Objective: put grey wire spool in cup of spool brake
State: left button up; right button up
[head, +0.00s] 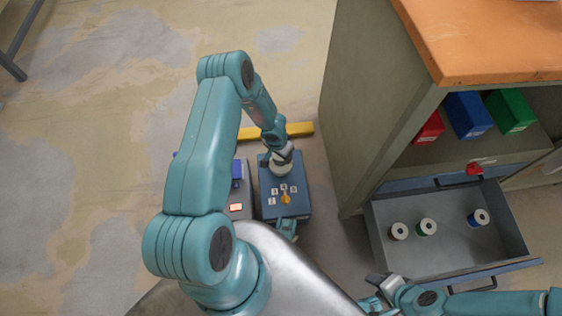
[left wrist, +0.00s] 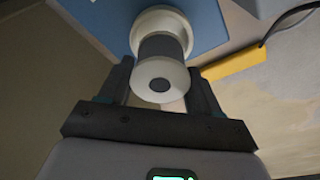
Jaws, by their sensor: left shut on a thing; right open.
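The grey wire spool (left wrist: 160,76), a grey winding with pale end flanges, is between the fingers of my left gripper (left wrist: 160,88), which is shut on it. Its far end meets a white round cup (left wrist: 163,16) on a blue surface in the left wrist view; I cannot tell how deep it sits. In the head view my left gripper (head: 279,155) is over the far end of the blue box (head: 297,206), and mostly hides spool and cup. My right gripper (head: 384,287) is open and empty by the drawer front.
An open grey drawer (head: 440,258) holds three spools with copper, green and blue windings. Red, blue and green bins (head: 468,114) stand on the cabinet shelf above. The blue box has numbered labels and an orange knob (head: 285,198). A yellow bar (head: 300,129) lies behind it.

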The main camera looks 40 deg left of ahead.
pick_arm(q)
jog(key=shift+f+b, duration=1)
jog(key=shift+f, duration=1.1)
jog(key=shift+f, duration=0.2)
jog(key=o, duration=1.2)
jog(key=shift+w, duration=0.1)
